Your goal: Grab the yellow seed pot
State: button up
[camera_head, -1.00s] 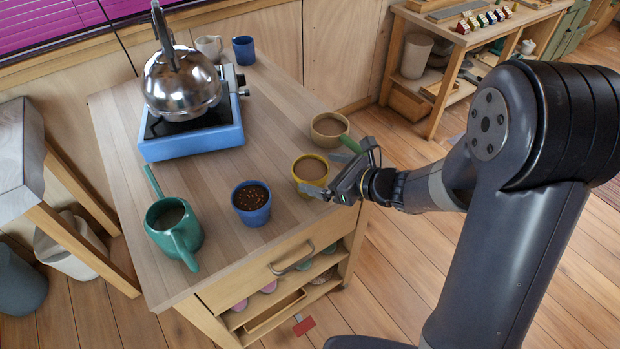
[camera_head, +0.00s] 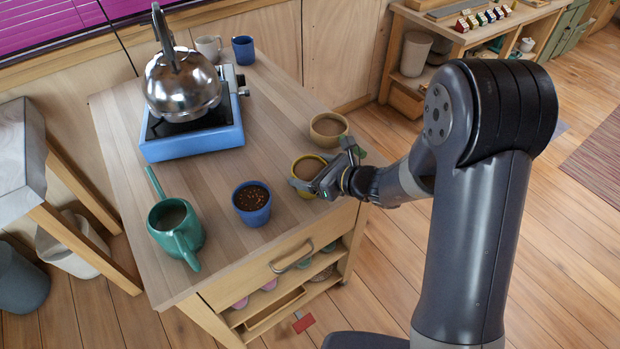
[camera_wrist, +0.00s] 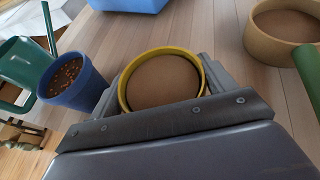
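The yellow seed pot (camera_head: 308,168), filled with brown soil, stands upright near the right edge of the wooden worktop. In the wrist view the yellow pot (camera_wrist: 163,82) sits between the two fingers of my gripper (camera_wrist: 163,66). My gripper (camera_head: 317,168) reaches in from the right at rim height, with one finger on each side of the pot. The fingers are spread and lie very close to the pot's sides; I cannot tell whether they touch it. The pot's near lower side is hidden by my gripper.
A tan pot (camera_head: 328,128) stands just behind, with a green handle (camera_wrist: 308,75) beside it. A blue pot (camera_head: 252,203) and a green watering can (camera_head: 174,225) stand to the left. A kettle (camera_head: 182,85) sits on a blue stove (camera_head: 192,143). The worktop's middle is clear.

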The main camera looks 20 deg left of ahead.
jog(key=c, duration=0.6)
jog(key=shift+c, duration=0.4)
jog(key=shift+r, duration=0.15)
